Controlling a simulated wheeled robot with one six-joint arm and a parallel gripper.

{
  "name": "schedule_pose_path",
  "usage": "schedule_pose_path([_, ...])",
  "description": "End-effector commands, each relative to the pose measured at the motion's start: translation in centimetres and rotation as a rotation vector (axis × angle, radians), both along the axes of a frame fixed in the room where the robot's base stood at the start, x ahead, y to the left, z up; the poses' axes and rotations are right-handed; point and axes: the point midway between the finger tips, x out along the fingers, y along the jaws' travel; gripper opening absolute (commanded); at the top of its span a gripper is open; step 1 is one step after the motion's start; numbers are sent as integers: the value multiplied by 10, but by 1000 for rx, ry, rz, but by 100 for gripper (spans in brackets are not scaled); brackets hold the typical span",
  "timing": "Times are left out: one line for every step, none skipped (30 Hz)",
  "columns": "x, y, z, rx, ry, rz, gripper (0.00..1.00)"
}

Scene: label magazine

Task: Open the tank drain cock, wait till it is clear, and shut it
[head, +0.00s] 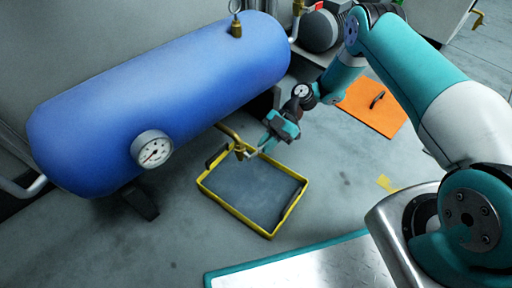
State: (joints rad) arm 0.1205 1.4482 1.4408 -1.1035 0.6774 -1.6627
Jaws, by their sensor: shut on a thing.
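The blue tank (170,90) lies along the left and back, with a round white pressure gauge (152,149) on its near end. A brass drain cock (241,150) hangs on a short pipe below the tank's right part. My gripper (262,146) is at the cock from the right, shut on its small handle; the contact is small in the picture. A yellow-rimmed tray (233,209) stands on the floor under the cock. Its grey floor looks bare. I cannot tell whether anything flows from the cock.
An orange panel (360,107) with a black handle lies on the floor right of my gripper. A grey motor-like unit (320,31) stands behind the tank's right end. A metal plate with a teal edge (290,264) is at the front. Grey floor is free left of the tray.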

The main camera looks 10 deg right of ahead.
Motion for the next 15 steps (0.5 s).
schedule_pose_path([0, -3, -2, 5, 4, -5, 0])
schedule_pose_path([0, -4, -2, 6, 5, -6, 0])
schedule_pose_path([0, -4, -2, 9, 7, -8, 0])
schedule_pose_path([0, -5, -2, 11, 7, -9, 0])
schedule_pose_path([0, -5, -1, 12, 8, -9, 0])
schedule_pose_path([0, -5, -1, 12, 8, -9, 0])
schedule_pose_path([0, -5, -1, 13, 8, -9, 0])
schedule_pose_path([0, -5, -1, 13, 8, -9, 0])
schedule_pose_path([0, -5, -1, 13, 8, -9, 0])
schedule_pose_path([0, -5, -1, 13, 8, -9, 0])
schedule_pose_path([0, -5, -1, 13, 8, -9, 0])
schedule_pose_path([0, -5, -1, 13, 8, -9, 0])
schedule_pose_path([0, -5, -1, 13, 8, -9, 0])
schedule_pose_path([0, -5, -1, 13, 8, -9, 0])
schedule_pose_path([0, -5, -1, 13, 8, -9, 14])
